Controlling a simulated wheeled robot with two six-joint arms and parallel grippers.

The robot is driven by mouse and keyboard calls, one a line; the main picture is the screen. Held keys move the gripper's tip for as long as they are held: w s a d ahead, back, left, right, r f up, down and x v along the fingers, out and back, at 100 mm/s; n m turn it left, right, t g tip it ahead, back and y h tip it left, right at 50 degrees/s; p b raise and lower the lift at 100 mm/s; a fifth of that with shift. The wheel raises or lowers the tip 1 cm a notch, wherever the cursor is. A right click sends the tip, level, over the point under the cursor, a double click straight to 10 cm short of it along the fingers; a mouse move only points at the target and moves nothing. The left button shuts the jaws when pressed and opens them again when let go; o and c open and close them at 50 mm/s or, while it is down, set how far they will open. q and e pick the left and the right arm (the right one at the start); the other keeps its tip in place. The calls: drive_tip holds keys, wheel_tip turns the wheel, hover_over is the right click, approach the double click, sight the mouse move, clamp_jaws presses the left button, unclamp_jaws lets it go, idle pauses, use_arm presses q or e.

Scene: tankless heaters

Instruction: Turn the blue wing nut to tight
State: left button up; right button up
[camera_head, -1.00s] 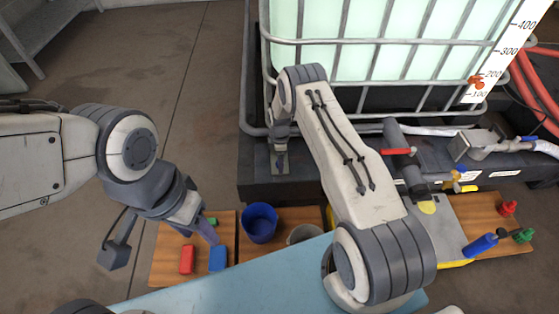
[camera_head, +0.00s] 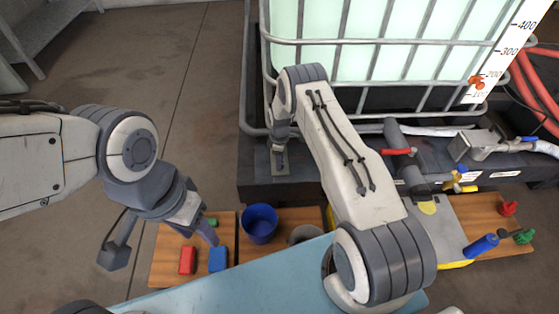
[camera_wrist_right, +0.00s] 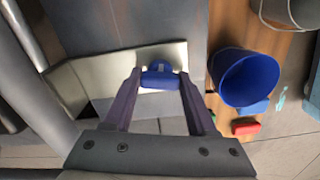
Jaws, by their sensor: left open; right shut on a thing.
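The blue wing nut (camera_wrist_right: 160,76) shows in the right wrist view, in front of a pale metal plate (camera_wrist_right: 112,70). My right gripper (camera_wrist_right: 160,84) is shut on it, with one finger at each side. In the head view my right gripper (camera_head: 280,163) reaches down at the front of the dark base under the tank, and the nut cannot be made out there. My left gripper (camera_head: 209,235) is open and empty, above the wooden board near the blue block (camera_head: 218,259).
A blue bucket (camera_head: 259,223) and a grey bucket (camera_head: 304,234) stand on the boards, near red (camera_head: 187,261) and green blocks. The caged tank (camera_head: 345,60) rises behind. A red-handled valve and pipes (camera_head: 396,152) lie right of my right arm.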

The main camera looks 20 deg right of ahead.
drive_tip(key=m, duration=1.1)
drive_tip(key=shift+m, duration=2.1)
drive_tip(key=o, duration=1.4)
drive_tip(key=shift+c, duration=0.2)
wheel_tip(320, 180, up, 9)
drive_tip(key=p, duration=0.3)
drive_tip(key=shift+r, duration=0.75)
